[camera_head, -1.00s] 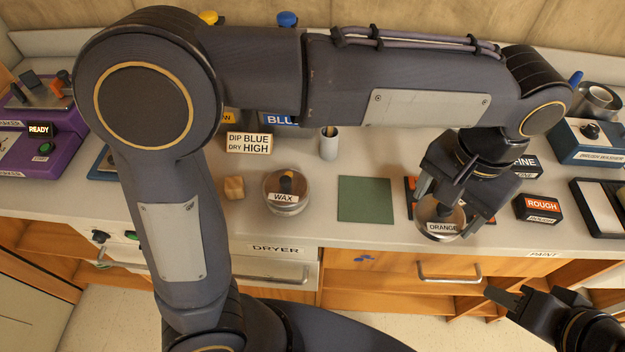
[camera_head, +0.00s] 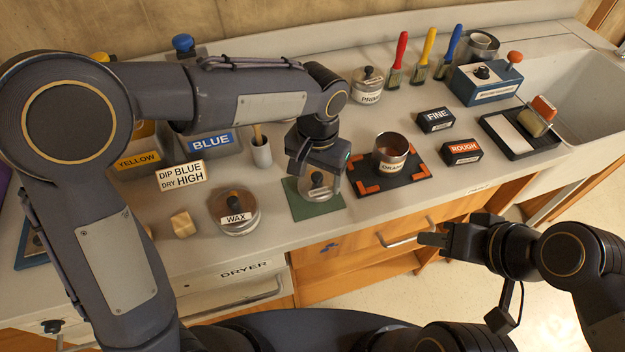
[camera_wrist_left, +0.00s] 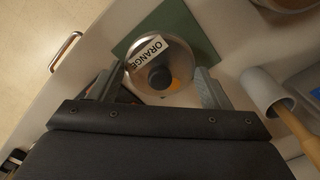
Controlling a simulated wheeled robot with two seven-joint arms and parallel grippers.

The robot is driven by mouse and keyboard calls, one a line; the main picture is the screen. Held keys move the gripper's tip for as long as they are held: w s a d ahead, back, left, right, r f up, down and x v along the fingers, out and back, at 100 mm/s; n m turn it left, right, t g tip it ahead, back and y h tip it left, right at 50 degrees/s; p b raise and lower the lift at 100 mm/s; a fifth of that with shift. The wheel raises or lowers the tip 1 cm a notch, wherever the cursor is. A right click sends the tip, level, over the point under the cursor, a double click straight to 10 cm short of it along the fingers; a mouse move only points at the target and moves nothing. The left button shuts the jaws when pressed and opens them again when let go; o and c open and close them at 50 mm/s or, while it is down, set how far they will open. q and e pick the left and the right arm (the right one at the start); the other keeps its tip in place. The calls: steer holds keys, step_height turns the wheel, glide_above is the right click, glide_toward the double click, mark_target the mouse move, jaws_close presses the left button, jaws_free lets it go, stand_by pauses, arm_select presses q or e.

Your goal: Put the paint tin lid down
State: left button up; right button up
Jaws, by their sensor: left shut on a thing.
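The paint tin lid (camera_wrist_left: 150,52) is a round metal disc with a dark knob and an ORANGE label. My left gripper (camera_wrist_left: 160,88) is shut on it, one finger on each side. In the head view the lid (camera_head: 318,192) is over the green square mat (camera_head: 300,206); I cannot tell whether it touches the mat. The left gripper (camera_head: 318,180) points down there. The orange paint tin (camera_head: 390,150) stands uncovered on a black mat with orange corners (camera_head: 408,180). My right gripper (camera_head: 432,240) is in front of the counter, away from the lid; its jaw gap is unclear.
A WAX tin (camera_head: 236,218) and a wooden block (camera_head: 183,225) stand left of the green mat. A grey cup with a wooden handle (camera_head: 261,152) is behind it. FINE (camera_head: 435,120) and ROUGH (camera_head: 463,152) boxes stand to the right. A drawer handle (camera_head: 400,242) juts below the counter edge.

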mark_target(313, 184)
arm_select(q)
steer(key=shift+w+a+f, duration=0.3)
steer(key=shift+a+f, duration=0.05)
steer(key=shift+f, duration=0.2)
step_height(313, 184, down, 3)
steer(key=shift+w+a+r, duration=0.1)
steer(key=shift+w+r, duration=0.05)
steer(key=shift+r, duration=0.05)
steer(key=shift+f, duration=0.4)
steer(key=shift+f, duration=0.1)
steer(key=shift+f, duration=0.15)
steer(key=o, duration=1)
steer(key=shift+c, duration=0.2)
